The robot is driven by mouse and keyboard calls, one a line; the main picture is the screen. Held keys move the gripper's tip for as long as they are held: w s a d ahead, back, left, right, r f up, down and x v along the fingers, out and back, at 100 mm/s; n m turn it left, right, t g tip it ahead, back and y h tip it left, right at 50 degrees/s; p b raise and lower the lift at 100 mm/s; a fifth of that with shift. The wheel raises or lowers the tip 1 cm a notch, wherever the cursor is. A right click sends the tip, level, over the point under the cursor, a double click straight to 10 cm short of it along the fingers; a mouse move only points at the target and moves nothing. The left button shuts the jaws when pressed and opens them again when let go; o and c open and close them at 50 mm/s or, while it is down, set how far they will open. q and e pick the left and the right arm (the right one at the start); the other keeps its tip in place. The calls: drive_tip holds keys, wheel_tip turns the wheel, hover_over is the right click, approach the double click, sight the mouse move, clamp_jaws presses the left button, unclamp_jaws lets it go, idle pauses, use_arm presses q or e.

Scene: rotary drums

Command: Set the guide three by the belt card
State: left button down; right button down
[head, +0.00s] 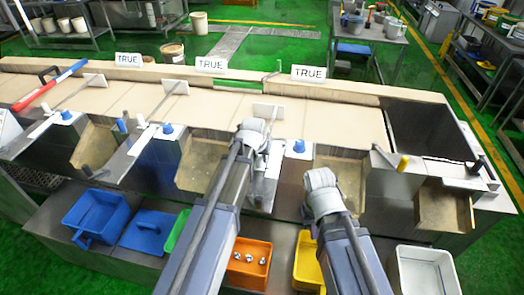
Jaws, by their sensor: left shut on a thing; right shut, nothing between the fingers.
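Three guides stand along the beige belt (220,103), each with a white upright plate. The first guide (94,80) is at the left, the second guide (175,87) is in the middle, and the third guide (268,111) is nearest my arms. White cards reading TRUE stand on the far rail: left card (129,59), middle card (211,64), right card (308,73). My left gripper (257,136) is at the near end of the third guide, shut on a part of it; the arm hides most of the contact. My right gripper (318,178) is shut and empty over the near edge.
Blue knobs sit along the near edge, one (299,147) just right of my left gripper. Below are a blue bin (88,236), an orange bin (240,278) with small parts, a yellow bin (305,270) and a white bin (402,254).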

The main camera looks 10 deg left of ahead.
use_arm(q)
drive_tip(key=shift+s, duration=1)
use_arm(e)
drive_tip(key=shift+s, duration=0.35)
use_arm(q)
drive_tip(key=shift+f, duration=0.1)
drive_tip(key=c, duration=0.6)
unclamp_jaws()
drive_tip(key=shift+r, duration=0.2)
use_arm(e)
drive_tip(key=shift+r, duration=0.15)
use_arm(q)
drive_tip(key=shift+s+r+p, duration=0.15)
drive_tip(key=shift+r+p, duration=0.4)
drive_tip(key=shift+p, duration=0.1)
drive_tip(key=p+v, duration=0.6)
use_arm(e)
wheel_tip(320, 180, up, 7)
